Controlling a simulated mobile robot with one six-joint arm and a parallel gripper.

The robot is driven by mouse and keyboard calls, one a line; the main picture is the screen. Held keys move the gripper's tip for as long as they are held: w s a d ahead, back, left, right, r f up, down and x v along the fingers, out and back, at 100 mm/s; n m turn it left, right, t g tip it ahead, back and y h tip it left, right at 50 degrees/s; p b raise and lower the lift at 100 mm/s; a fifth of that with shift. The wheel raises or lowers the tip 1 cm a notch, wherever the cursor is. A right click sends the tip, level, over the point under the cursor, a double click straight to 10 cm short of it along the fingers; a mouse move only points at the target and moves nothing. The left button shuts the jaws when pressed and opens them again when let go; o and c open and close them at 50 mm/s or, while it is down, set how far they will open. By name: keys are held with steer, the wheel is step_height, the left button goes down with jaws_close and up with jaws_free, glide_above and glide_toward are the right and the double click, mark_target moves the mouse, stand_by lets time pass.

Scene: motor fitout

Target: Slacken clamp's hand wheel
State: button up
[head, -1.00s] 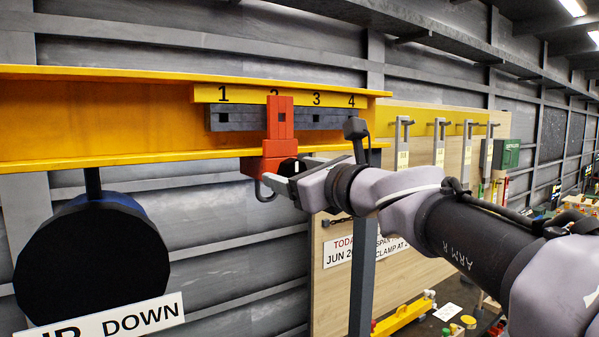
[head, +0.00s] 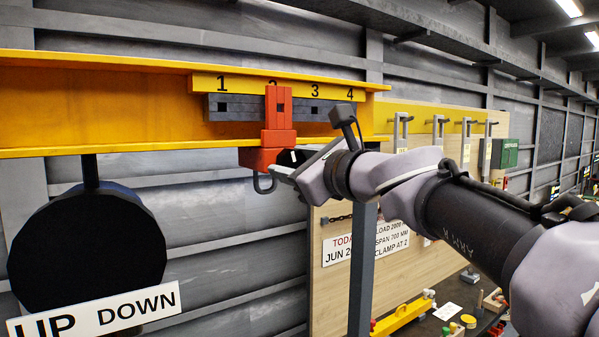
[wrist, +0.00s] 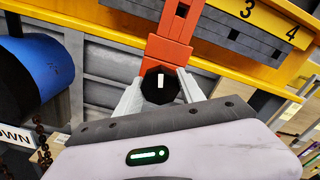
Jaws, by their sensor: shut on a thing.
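The red beam clamp (head: 279,110) sits on the yellow beam at the mark 2, with its hook (head: 264,184) hanging below. Its black hand wheel (wrist: 159,86), with a white mark, shows in the wrist view at the foot of the red body (wrist: 168,50). My gripper (wrist: 158,92) is shut on the hand wheel, one pale finger on each side of it. In the head view my gripper (head: 290,168) reaches the clamp from the right and hides most of the wheel.
The yellow beam (head: 120,105) carries a dark slotted bar (head: 235,107) and a strip numbered 1 to 4. A dark drum (head: 85,245) and an UP/DOWN sign (head: 100,312) are at left. A grey post (head: 363,270) stands below my arm.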

steer(key=n+b, duration=0.2)
steer(key=n, duration=0.1)
steer(key=n+b, duration=0.1)
steer(key=shift+f+n, duration=0.25)
steer(key=shift+n, duration=0.05)
steer(key=n+b, duration=0.3)
steer(key=shift+n, duration=0.3)
steer(key=n+b, duration=0.2)
steer(key=n, duration=0.2)
steer(key=shift+n+b, duration=0.3)
steer(key=shift+b, duration=0.05)
steer(key=n+b, duration=0.2)
steer(key=n, duration=0.1)
steer(key=shift+r+n, duration=0.1)
steer(key=shift+n, duration=0.2)
steer(key=n+b, duration=0.2)
steer(key=n, duration=0.3)
steer(key=shift+r+n+b, duration=0.1)
steer(key=shift+n+b, duration=0.45)
steer(key=shift+n, duration=1.95)
